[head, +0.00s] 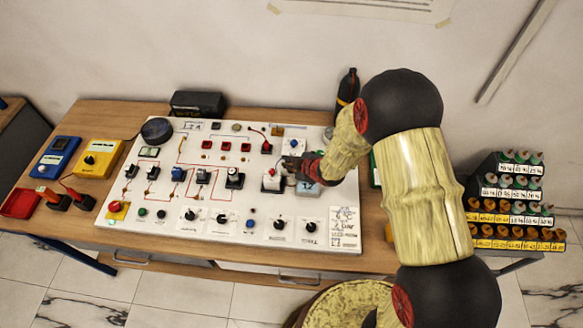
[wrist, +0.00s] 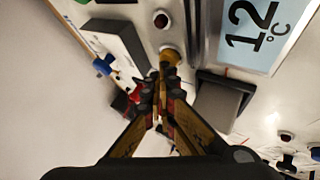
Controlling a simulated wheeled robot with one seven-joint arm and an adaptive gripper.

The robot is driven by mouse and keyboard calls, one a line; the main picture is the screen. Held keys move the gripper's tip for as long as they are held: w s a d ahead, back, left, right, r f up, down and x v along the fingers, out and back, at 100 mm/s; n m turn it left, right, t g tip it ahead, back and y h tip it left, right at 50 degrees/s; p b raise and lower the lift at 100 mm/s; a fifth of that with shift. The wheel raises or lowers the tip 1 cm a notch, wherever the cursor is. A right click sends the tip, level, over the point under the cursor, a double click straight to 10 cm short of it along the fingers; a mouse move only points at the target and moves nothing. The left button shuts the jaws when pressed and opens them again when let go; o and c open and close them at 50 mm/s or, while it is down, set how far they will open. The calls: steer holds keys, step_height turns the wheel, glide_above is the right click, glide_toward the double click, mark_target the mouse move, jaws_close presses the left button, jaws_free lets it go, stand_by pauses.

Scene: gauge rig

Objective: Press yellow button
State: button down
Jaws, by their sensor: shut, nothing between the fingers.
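A yellow round button (wrist: 171,54) shows in the wrist view just beyond my fingertips. My gripper (wrist: 161,78) is shut and empty, its tips pointing at the button and overlapping its lower edge in the picture. I cannot tell whether they touch it. In the head view my gripper (head: 290,163) is over the right part of the white panel (head: 345,200), and I cannot make out the yellow button there. A display (wrist: 258,35) reading 12 °C is to the right of the button in the wrist view.
A grey block (wrist: 115,45) and a dark box-like part (wrist: 222,100) flank my fingers. The panel also carries a red button on a yellow base (head: 117,210), several knobs and switches. Blue (head: 55,157) and yellow (head: 97,158) meters lie left; a stepped rack (head: 512,210) stands right.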

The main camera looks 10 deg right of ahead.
stand_by(0.4)
steer(key=shift+r+p, duration=0.65)
steer(key=shift+r, duration=0.25)
step_height(320, 180, up, 5)
steer(key=p, duration=0.3)
steer(key=shift+p, duration=0.3)
stand_by(0.5)
